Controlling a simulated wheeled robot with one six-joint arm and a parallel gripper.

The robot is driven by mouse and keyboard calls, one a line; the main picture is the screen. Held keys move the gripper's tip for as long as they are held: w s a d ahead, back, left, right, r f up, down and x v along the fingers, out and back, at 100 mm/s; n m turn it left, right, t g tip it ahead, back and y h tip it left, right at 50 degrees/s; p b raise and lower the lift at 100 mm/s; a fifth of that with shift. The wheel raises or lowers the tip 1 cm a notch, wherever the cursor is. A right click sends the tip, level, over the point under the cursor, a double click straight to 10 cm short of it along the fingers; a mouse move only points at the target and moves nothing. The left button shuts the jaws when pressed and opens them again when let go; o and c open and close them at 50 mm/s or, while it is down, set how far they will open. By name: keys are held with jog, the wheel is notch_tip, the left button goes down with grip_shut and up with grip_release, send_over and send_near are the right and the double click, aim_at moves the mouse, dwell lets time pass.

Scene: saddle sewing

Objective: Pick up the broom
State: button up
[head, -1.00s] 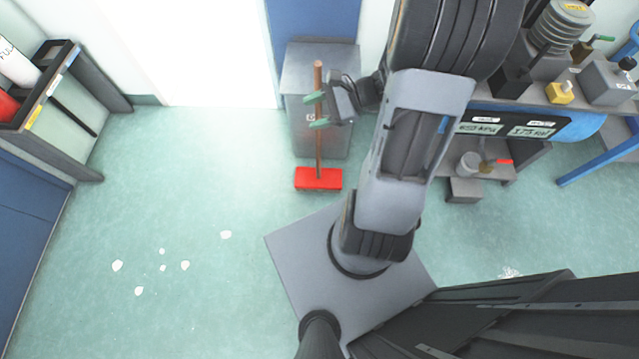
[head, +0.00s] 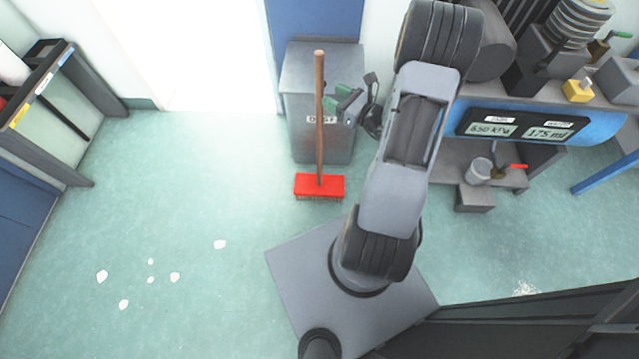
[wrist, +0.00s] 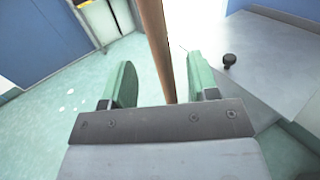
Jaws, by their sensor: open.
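The broom has a brown handle (head: 319,120) and a red head (head: 319,186) that rests on the floor in front of a grey bin. It stands upright. My gripper (head: 335,97) is open, with green fingers just right of the upper handle in the head view. In the wrist view the handle (wrist: 156,45) shows in the gap between the two fingers of my gripper (wrist: 160,65), nearer the right one. The lower handle is hidden there behind the gripper's dark bar. No grip on the handle is visible.
The grey bin (head: 300,85) stands right behind the broom. A workbench (head: 470,155) with gauges and parts is at right, and a shelf unit (head: 45,150) is at left. White patches (head: 175,277) mark the open floor at left.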

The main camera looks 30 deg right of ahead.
aim_at(320, 89)
jog(key=shift+f+b+x, duration=0.1)
jog(key=shift+b+x, duration=0.25)
jog(key=shift+x, duration=1.1)
jog(key=shift+f+b+x, duration=0.15)
jog(key=shift+b+x, duration=0.15)
jog(key=shift+x, duration=1.1)
jog(key=shift+c, duration=0.4)
jog(key=shift+r, duration=0.1)
jog(key=c, duration=0.9)
